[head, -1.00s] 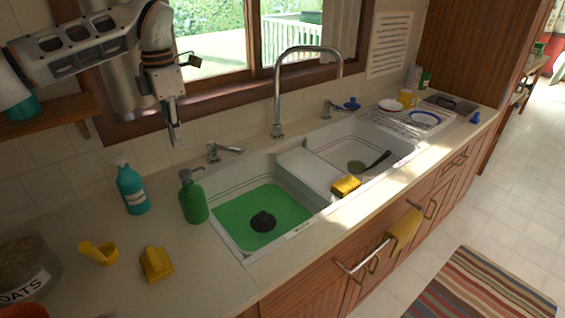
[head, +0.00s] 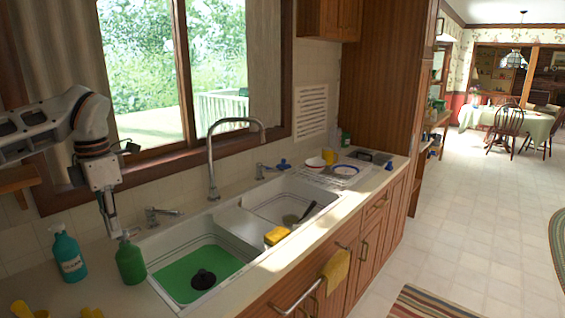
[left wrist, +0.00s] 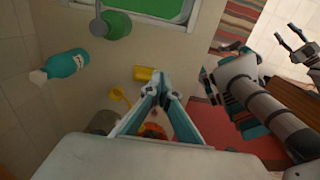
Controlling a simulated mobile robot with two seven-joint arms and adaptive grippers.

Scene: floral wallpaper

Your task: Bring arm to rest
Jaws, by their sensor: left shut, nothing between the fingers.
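My left gripper (head: 113,234) is at the left of the head view, pointing down above the counter behind the green soap bottle (head: 130,262). It is shut and empty. In the left wrist view its teal fingers (left wrist: 161,92) meet at the tips with nothing between them. The counter with the green bottle (left wrist: 117,25) and the teal bottle (left wrist: 66,63) lies below. My other arm (left wrist: 262,95) shows at the right of the left wrist view; its jaw state is unclear there. The head view does not show it.
The teal bottle (head: 68,256) stands left of the green one. The double sink (head: 160,286) holds a black plunger (head: 203,279); a tall faucet (head: 211,165) rises behind it. A yellow sponge (head: 277,236) lies on the divider. Open floor (head: 470,220) is at right.

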